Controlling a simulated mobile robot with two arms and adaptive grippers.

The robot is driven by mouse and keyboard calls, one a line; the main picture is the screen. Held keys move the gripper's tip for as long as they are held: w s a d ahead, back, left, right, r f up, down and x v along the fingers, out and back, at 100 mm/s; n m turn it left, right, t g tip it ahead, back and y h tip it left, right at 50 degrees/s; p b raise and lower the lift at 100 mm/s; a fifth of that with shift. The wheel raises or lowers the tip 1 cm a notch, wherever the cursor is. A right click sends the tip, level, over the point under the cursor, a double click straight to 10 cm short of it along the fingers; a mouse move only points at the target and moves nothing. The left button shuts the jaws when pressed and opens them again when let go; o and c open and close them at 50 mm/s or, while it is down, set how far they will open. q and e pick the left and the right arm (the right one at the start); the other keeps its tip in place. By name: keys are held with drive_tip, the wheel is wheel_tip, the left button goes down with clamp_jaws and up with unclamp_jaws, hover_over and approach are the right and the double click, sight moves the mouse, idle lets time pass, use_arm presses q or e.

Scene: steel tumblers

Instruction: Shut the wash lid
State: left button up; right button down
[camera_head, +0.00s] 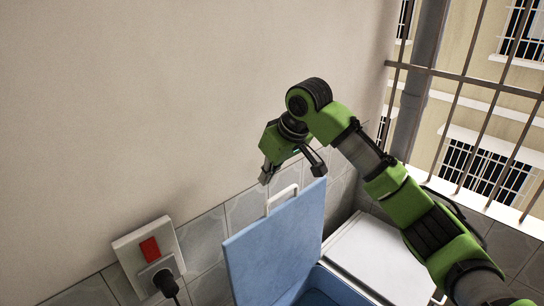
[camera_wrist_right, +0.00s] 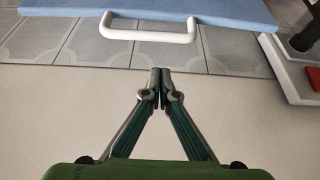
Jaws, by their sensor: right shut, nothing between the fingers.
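The wash lid is a blue panel (camera_head: 275,248) standing raised, hinge side down, over the blue-lined opening of the washer. A white bar handle (camera_head: 282,197) is on its upper edge. In the right wrist view the lid (camera_wrist_right: 150,8) runs along the top, with the handle (camera_wrist_right: 150,33) below its edge. My right gripper (camera_head: 291,172) is just above the handle in the head view. In the right wrist view its fingertips (camera_wrist_right: 160,75) meet, empty, apart from the handle. My left gripper is out of view.
The washer's white top (camera_head: 378,258) is right of the lid, under my right arm. A white wall socket with red switch (camera_head: 150,247) and black plug (camera_head: 165,281) is at the left. A barred window (camera_head: 480,85) is at the right. A tiled wall (camera_head: 205,240) is behind the lid.

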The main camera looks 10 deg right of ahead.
drive_tip(key=shift+s+d+f+p, duration=0.4)
drive_tip(key=shift+s+f+p, duration=0.15)
drive_tip(key=shift+s+p, duration=0.05)
drive_tip(key=shift+s+d+f+p, duration=0.4)
drive_tip(key=shift+s+f+p, duration=0.15)
drive_tip(key=shift+s+p, duration=0.05)
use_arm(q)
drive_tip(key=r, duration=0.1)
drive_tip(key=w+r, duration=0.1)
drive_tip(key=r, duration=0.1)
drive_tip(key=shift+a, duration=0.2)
use_arm(e)
drive_tip(key=shift+w+a+f, duration=0.1)
drive_tip(key=shift+w+a, duration=0.1)
